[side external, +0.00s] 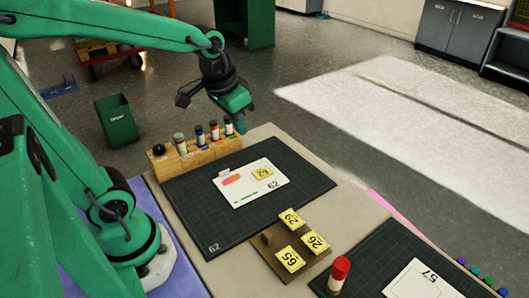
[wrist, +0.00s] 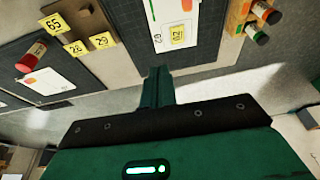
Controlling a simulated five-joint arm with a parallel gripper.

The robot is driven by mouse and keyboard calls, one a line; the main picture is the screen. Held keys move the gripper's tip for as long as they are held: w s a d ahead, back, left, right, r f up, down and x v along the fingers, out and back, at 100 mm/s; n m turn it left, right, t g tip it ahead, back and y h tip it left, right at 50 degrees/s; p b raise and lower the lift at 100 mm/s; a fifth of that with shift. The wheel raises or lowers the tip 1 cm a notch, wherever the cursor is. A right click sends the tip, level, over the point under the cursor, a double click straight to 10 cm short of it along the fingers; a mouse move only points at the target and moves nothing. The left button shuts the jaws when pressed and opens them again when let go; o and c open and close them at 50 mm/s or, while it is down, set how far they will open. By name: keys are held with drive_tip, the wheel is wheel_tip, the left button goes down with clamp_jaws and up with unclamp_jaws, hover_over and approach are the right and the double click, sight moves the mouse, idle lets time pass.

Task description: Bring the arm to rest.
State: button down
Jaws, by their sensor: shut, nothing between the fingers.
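My gripper (side external: 241,124) is shut and empty. It is held in the air above the far edge of the table, near the right end of a wooden rack of bottles (side external: 195,150). In the wrist view my gripper's fingers (wrist: 158,72) are together, with nothing between them. My green arm reaches over from the left side of the side external view.
A dark mat (side external: 210,235) holds a white card (side external: 248,184) with a yellow 62 tag. A wooden block (side external: 267,253) holds yellow number tags. A green bin (side external: 117,122) is on the floor.

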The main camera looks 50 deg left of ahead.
drive_tip(key=s+d+r+t, duration=0.2)
drive_tip(key=s, duration=0.5)
drive_tip(key=shift+s+r, duration=0.35)
drive_tip(key=shift+r, duration=0.05)
idle(1.2)
